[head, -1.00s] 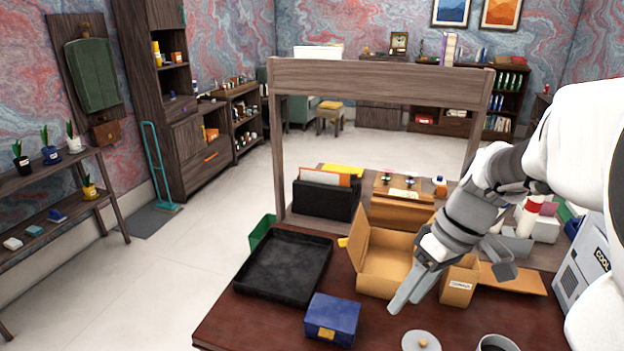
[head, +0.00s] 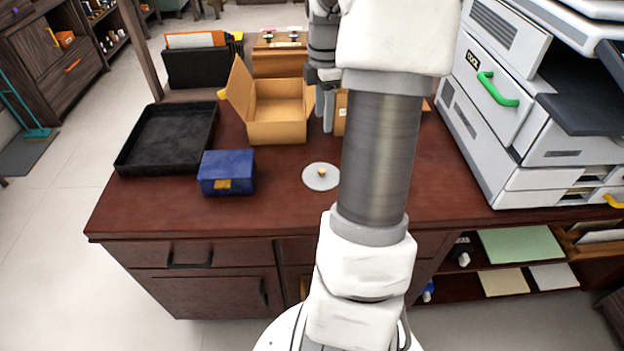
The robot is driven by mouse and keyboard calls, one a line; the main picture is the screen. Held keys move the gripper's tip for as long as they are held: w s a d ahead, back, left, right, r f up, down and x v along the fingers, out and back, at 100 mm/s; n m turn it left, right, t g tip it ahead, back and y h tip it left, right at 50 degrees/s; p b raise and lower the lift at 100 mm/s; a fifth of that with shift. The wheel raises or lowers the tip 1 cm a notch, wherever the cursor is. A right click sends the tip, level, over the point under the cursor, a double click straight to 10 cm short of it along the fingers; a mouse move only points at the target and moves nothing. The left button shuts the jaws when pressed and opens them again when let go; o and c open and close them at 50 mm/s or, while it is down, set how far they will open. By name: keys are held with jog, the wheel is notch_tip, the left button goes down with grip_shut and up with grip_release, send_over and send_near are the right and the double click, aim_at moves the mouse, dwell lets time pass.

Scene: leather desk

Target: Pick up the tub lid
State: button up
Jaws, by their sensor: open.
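The tub lid (head: 310,183) is a flat, round, pale grey disc with a small tan knob. It lies on the dark red-brown desk (head: 270,215) near its front edge, just left of my arm. My gripper (head: 324,122) points down beyond the lid, beside the open cardboard box. Its fingers are open and clear of the lid, and I see nothing held between them. My arm hides part of the gripper and the desk to the right of the lid.
A blue box (head: 226,172) stands left of the lid. A black tray (head: 168,138) and the open cardboard box (head: 275,130) stand further back. A large white machine (head: 500,110) fills the right side. The desk in front of the lid is clear.

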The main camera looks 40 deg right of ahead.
notch_tip(320, 180, down, 12)
jog(key=b, duration=0.3)
jog(key=shift+r, duration=0.1)
jog(key=f, duration=0.2)
jog(key=f+b, duration=0.1)
jog(key=f, duration=0.2)
jog(key=shift+w+d+f+b, duration=0.15)
jog(key=shift+d+f+b, duration=0.15)
jog(key=shift+b, duration=0.1)
grip_shut()
